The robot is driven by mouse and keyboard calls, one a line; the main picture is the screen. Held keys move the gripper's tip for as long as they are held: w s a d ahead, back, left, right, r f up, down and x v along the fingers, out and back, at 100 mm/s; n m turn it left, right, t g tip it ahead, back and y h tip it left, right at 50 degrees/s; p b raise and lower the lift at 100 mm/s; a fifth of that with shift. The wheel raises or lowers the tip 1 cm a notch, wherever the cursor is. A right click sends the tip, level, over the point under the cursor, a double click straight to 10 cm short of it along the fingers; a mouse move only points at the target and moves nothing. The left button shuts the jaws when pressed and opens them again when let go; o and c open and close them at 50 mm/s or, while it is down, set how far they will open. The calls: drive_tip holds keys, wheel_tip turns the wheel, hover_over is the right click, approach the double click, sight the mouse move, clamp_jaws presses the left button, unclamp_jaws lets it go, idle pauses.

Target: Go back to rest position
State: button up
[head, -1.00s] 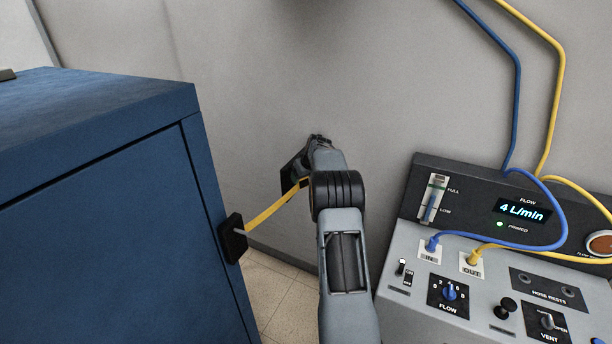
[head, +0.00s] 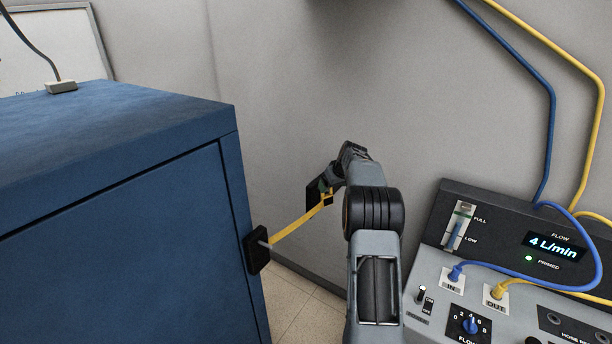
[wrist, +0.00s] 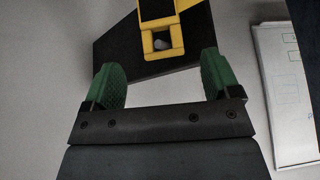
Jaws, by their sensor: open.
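My gripper (wrist: 161,84) shows in the wrist view with its two green finger pads apart, open and with nothing between the pads. Just beyond the fingertips is a yellow piece (wrist: 160,40) with a dark top and a small grey pin in its opening, in front of a black plate (wrist: 115,48). In the head view my arm reaches forward at the centre, and my gripper (head: 328,188) is small and partly hidden at its far end. A yellow bar (head: 296,222) runs from a black block on the blue cabinet toward the gripper. Whether they touch is unclear.
The blue cabinet (head: 120,230) stands close on the left, with a small corded box (head: 61,87) on top. A console (head: 440,290) reading 4 L/min, with blue and yellow hoses, stands on the right. A grey wall is behind.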

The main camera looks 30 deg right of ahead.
drive_tip(key=shift+s+r+m, duration=0.2)
drive_tip(key=shift+r+m, duration=0.05)
drive_tip(key=shift+m, duration=0.05)
wheel_tip(320, 180, down, 4)
drive_tip(key=s+m+g, duration=0.1)
drive_tip(key=s+m, duration=0.1)
drive_tip(key=s, duration=0.1)
drive_tip(key=s+a+r, duration=0.3)
drive_tip(key=s+a, duration=0.7)
drive_tip(key=s+a+r+n, duration=0.1)
drive_tip(key=s+a+r, duration=0.2)
drive_tip(key=s+a, duration=0.7)
drive_tip(key=s+a+r+n, duration=0.1)
drive_tip(key=s+a+r, duration=0.2)
drive_tip(key=s+a, duration=0.7)
drive_tip(key=shift+s+r, duration=0.4)
drive_tip(key=shift+c, duration=0.5)
